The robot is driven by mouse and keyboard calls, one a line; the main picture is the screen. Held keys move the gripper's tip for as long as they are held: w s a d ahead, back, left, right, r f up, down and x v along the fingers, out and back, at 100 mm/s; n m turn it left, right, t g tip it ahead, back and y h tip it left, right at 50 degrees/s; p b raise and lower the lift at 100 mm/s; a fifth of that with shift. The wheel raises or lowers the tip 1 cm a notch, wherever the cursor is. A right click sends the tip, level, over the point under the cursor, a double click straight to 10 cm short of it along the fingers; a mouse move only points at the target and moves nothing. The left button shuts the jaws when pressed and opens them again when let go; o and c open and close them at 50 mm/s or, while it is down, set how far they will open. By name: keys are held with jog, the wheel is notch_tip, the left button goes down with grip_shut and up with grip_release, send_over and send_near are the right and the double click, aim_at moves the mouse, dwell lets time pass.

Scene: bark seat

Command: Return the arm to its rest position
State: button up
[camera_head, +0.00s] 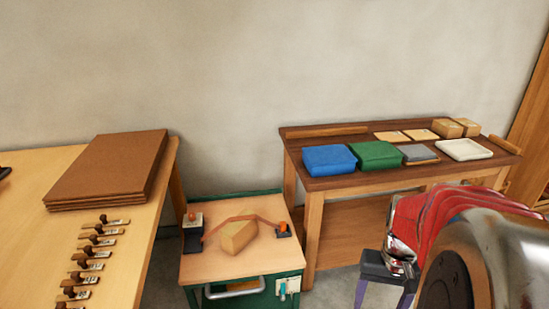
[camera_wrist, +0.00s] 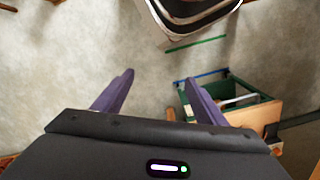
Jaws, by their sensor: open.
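My gripper (camera_head: 382,300) is at the lower right of the head view, pointing down in front of the dark-topped workbench. Its purple fingers are spread apart. In the wrist view my gripper (camera_wrist: 159,78) shows the two fingers wide apart with only grey floor between them. It holds nothing. My red and silver arm is raised above it at the right edge of the head view.
A green cart (camera_head: 195,268) with a wooden block (camera_head: 238,236) on top stands left of the gripper. The workbench (camera_head: 320,180) holds a blue pad (camera_head: 329,159), a green pad (camera_head: 376,155) and a white tray (camera_head: 464,149). A table (camera_head: 130,255) with brown sheets (camera_head: 110,168) and several stamps is at left.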

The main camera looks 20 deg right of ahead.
jog(key=w+a+r+n+t, duration=0.2)
jog(key=a+r, duration=0.4)
jog(key=a, duration=0.5)
jog(key=w+a+r+n+t, duration=0.2)
jog(key=a+r+n+t, duration=0.2)
jog(key=a+r, duration=0.3)
jog(key=a+n, duration=0.1)
jog(key=a, duration=0.3)
jog(key=shift+w+a, duration=0.3)
jog(key=shift+w, duration=0.05)
jog(key=shift+r, duration=0.1)
dwell(1.1)
